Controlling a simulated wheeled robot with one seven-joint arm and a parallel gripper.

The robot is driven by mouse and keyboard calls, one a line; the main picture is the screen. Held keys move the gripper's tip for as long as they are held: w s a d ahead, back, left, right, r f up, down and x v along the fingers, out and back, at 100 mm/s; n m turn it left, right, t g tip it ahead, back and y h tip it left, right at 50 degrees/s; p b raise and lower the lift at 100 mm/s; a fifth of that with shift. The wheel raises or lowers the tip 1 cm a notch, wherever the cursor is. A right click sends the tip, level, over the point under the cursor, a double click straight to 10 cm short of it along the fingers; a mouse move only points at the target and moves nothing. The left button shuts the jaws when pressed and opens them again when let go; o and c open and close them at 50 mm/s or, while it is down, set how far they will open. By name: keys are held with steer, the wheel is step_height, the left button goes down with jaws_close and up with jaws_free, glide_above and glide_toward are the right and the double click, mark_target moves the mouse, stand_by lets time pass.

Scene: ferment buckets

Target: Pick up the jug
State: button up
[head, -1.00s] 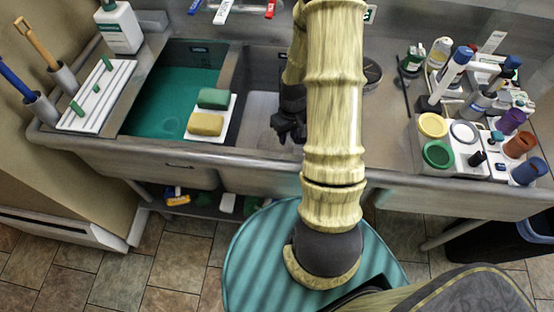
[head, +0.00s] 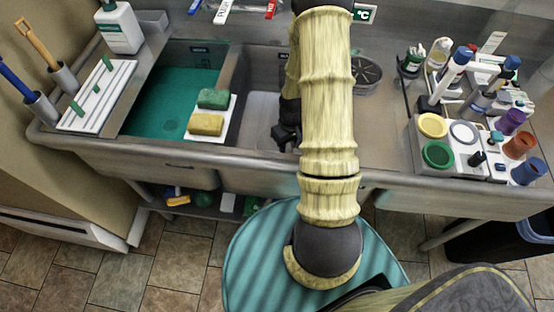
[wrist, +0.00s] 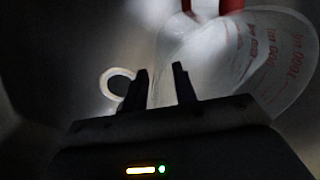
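The jug (wrist: 275,55) is clear with red printed markings. It shows at the upper right of the wrist view, cut off by the frame edge. A red part with a pale middle, apparently its handle (wrist: 232,5), is at the top edge. My gripper (wrist: 162,70) is open, with a gap between its two dark fingers and nothing held. The fingertips are below and left of the red part in that picture. In the head view my gripper (head: 286,138) is low in the right sink basin (head: 260,115), partly behind my arm. The jug is hidden there.
A divider and a white tray with green and yellow sponges (head: 208,112) are left of the gripper. The left basin (head: 170,95) holds green liquid. A caddy of bottles and cups (head: 470,145) stands on the right counter. A pale ring (wrist: 117,83) lies left of the fingers.

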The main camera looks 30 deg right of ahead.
jaws_close()
step_height(320, 180, up, 28)
steer(key=p, duration=0.2)
stand_by(0.5)
stand_by(0.4)
